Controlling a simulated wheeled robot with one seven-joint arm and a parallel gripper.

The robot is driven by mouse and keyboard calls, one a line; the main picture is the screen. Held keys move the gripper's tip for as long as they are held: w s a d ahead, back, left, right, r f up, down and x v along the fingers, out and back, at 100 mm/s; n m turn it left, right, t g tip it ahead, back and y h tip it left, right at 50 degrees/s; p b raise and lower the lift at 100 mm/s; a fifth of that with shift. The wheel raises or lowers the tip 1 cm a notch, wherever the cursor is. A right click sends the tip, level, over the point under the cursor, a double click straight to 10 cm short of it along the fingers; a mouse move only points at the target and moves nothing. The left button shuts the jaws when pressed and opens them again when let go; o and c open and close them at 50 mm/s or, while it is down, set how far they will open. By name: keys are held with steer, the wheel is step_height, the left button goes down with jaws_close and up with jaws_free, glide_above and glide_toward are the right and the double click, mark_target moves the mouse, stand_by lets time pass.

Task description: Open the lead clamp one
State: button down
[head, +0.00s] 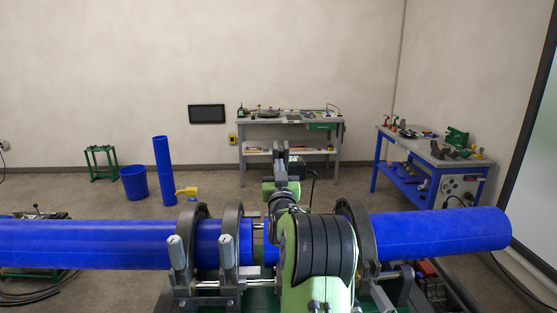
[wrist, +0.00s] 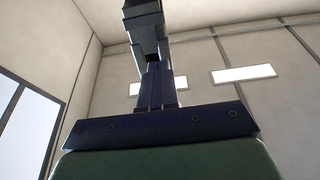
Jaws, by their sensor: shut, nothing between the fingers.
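A blue pipe runs across the cart in two lengths, left (head: 90,243) and right (head: 440,230). Dark ring clamps stand around it: two on the left length, the outer (head: 190,225) and the inner (head: 232,222), and one on the right (head: 360,230). The left two have upright silver-tipped bolts (head: 178,252) at the front. I cannot tell which ring is lead clamp one. My gripper (head: 281,147) is raised above and behind the pipe, pointing up, shut and empty, touching no clamp. In the wrist view its dark fingers (wrist: 144,15) show against the ceiling. My green and black arm hides the pipe's middle.
Silver rods (head: 210,284) run along the cart below the pipe. A workbench (head: 290,124) stands at the back, and a blue-legged table (head: 435,158) at the right.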

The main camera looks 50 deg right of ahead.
mark_target(277, 146)
steer(key=shift+w+d+r, duration=0.2)
steer(key=shift+w+d, duration=0.25)
steer(key=shift+d, duration=0.05)
steer(key=shift+w+d+r+p, duration=0.25)
steer(key=shift+r+p, duration=0.2)
steer(key=shift+p, duration=0.35)
steer(key=w+d+r+p, duration=0.1)
steer(key=p, duration=0.1)
steer(key=w+d+g+y+p, duration=0.1)
steer(key=p, duration=0.1)
steer(key=w+d+r+y+p, duration=0.1)
steer(key=d+p, duration=0.1)
steer(key=shift+w+r+g, duration=0.25)
steer(key=shift+r+g, duration=0.05)
steer(key=shift+g, duration=0.1)
steer(key=x, duration=0.2)
steer(key=p+x, duration=0.1)
steer(key=x, duration=0.1)
steer(key=f+p+x, duration=0.1)
steer(key=x, duration=0.1)
steer(key=shift+w+d+r, duration=0.1)
steer(key=shift+w+d, duration=0.15)
steer(key=shift+w+d+p, duration=0.3)
steer(key=shift+p, duration=0.15)
steer(key=shift+w+d, duration=0.15)
steer(key=shift+d, duration=0.05)
